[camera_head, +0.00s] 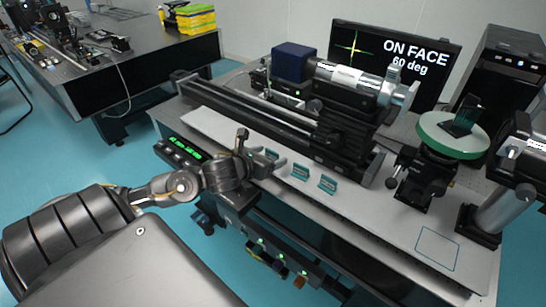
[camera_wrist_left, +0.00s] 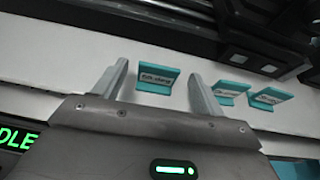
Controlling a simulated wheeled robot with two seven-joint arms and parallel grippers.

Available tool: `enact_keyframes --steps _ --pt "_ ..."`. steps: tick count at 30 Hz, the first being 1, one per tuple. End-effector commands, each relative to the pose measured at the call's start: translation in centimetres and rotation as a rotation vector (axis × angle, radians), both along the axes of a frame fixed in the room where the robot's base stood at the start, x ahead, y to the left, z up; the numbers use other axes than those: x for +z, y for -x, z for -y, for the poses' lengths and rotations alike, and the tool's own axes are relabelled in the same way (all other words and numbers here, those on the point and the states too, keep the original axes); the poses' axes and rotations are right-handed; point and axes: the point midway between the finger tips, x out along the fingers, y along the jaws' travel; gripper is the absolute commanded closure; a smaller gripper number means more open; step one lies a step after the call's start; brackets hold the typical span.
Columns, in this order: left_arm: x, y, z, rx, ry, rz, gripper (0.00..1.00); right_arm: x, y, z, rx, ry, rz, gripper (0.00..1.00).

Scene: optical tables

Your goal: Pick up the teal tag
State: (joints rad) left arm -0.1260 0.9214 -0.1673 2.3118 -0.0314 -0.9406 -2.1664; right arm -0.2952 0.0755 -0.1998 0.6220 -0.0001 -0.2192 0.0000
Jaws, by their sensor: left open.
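Three teal tags with pale label faces stand in a row on the white board. In the head view the leftmost tag (camera_head: 271,153) is partly hidden by my left gripper (camera_head: 261,156); the middle tag (camera_head: 300,171) and the right tag (camera_head: 328,185) stand clear of it. In the left wrist view the leftmost tag (camera_wrist_left: 157,80) shows between the two open fingers of my left gripper (camera_wrist_left: 159,76), with gaps on both sides. The other tags (camera_wrist_left: 230,93) (camera_wrist_left: 270,97) lie to the right of the fingers. My right gripper is out of view.
A black rail with a carriage (camera_head: 345,130) runs behind the tags. A green-topped round stage (camera_head: 449,135) stands to the right, near an empty teal outlined square (camera_head: 437,249). A box with a green display (camera_head: 178,150) is left of my gripper.

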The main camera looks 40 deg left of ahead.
Motion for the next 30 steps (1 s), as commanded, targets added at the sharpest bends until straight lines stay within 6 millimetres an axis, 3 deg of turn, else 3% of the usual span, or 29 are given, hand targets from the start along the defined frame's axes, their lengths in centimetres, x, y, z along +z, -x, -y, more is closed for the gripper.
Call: enact_keyframes --steps 3,7,16,27,30 --pt "-0.1 -1.9 -0.4 0.002 0.002 0.001 0.29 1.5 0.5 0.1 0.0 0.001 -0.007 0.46" --pt "-0.9 -3.3 -0.4 0.001 0.002 0.001 0.29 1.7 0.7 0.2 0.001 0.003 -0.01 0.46" --pt "-1.3 -3.7 -0.4 -0.001 0.0 0.001 0.29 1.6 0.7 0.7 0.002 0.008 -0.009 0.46" --pt "-1.3 -3.7 -0.4 -0.001 0.0 0.001 0.76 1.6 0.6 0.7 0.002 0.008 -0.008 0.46" --pt "-1.3 -3.7 -0.4 -0.001 0.0 0.001 0.77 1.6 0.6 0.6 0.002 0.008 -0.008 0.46"
